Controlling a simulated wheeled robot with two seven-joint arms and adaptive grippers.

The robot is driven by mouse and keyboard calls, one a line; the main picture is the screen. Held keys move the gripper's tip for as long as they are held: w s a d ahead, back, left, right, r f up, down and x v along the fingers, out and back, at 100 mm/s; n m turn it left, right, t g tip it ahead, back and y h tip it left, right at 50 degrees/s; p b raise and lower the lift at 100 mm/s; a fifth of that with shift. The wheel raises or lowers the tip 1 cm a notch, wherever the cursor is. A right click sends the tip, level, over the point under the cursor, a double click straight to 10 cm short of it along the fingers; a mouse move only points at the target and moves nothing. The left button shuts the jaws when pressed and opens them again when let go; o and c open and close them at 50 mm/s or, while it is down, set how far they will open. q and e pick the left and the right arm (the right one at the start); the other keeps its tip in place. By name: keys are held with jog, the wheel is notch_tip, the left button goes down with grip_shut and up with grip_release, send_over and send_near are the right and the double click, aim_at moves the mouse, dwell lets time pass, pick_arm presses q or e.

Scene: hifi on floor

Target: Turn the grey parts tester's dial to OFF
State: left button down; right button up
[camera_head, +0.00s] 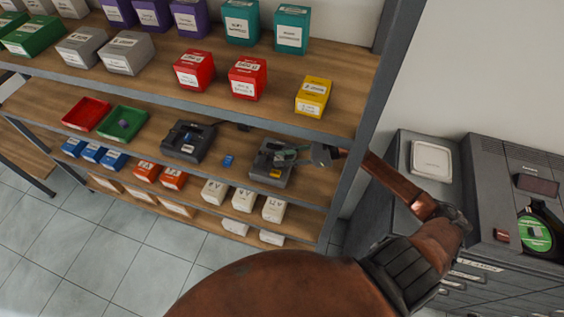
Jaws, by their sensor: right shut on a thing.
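The grey parts tester (267,177) sits on the middle shelf board, near the right upright of the rack. A yellow mark shows on its front face. My right gripper (284,156) reaches in from the right, low over the tester's top, with its fingers shut on the dial. The fingers cover the dial, so its setting cannot be read. A second, darker device (183,152) with a blue part on it stands further left on the same board. My left gripper is not in view.
A small blue part (228,161) lies between the two devices. Red (86,114) and green (122,122) trays stand further left. The shelf above holds several boxes; the rack upright (364,125) is close to my right arm. A dark cabinet (398,205) stands at right.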

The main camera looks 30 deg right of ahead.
dwell(0.3)
jog(key=o, duration=0.9)
jog(key=shift+s+d, duration=0.1)
jog(key=v, duration=1.1)
jog(key=shift+d+r, duration=0.25)
jog(key=shift+r, duration=0.05)
jog(key=shift+s, duration=0.1)
